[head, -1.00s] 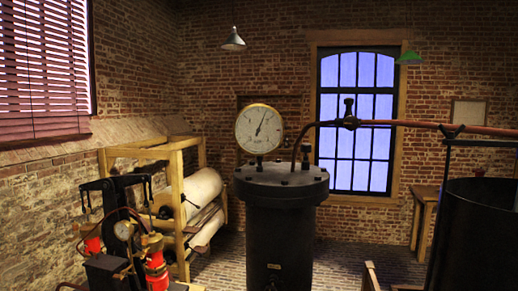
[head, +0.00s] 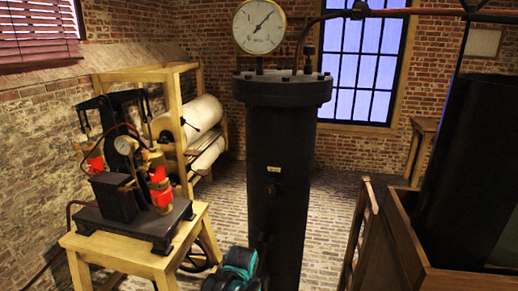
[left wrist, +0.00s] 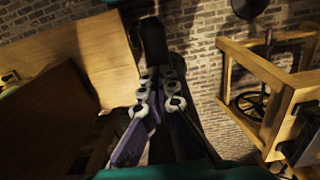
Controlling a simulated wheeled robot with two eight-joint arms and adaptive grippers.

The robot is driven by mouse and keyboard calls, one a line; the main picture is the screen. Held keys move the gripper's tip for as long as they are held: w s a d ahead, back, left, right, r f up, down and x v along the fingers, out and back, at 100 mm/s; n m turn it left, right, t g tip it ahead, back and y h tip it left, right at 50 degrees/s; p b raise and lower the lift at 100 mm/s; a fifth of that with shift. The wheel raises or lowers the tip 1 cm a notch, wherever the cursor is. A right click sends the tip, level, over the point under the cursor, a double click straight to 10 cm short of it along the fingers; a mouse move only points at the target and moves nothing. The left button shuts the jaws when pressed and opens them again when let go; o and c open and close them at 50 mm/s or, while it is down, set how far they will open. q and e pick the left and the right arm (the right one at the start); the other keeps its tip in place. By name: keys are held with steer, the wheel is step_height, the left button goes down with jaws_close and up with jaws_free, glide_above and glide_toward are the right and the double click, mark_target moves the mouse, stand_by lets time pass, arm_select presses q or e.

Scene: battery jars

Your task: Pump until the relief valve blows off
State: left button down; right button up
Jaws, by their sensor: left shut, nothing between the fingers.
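The pump (head: 128,165) is a black frame with red cylinders and a small round gauge (head: 126,145). It stands on a wooden table at the left of the head view. A tall black pressure vessel (head: 278,160) stands in the middle. The large white dial gauge (head: 258,27) on its lid has its needle pointing up and right. A small dark fitting (head: 308,62) on the lid may be the relief valve. My left gripper (left wrist: 153,32) is shut and empty in the left wrist view. My right gripper cannot be made out.
The wooden pump table (head: 140,258) has a spoked wheel (head: 200,252) beneath it. A wooden rack with pale rolls (head: 195,118) stands behind. A wooden box (head: 398,235) holding a large dark cylinder (head: 478,165) is at the right. Brick floor (head: 330,205) shows between.

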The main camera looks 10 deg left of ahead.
arm_select(q)
step_height(320, 180, up, 12)
steer(key=p, duration=0.7)
steer(key=shift+p, duration=0.3)
steer(key=shift+w, duration=0.1)
step_height(320, 180, down, 14)
steer(key=b, duration=1.2)
steer(key=shift+f, duration=0.15)
step_height(320, 180, up, 14)
steer(key=p, duration=1.1)
steer(key=shift+r, duration=0.25)
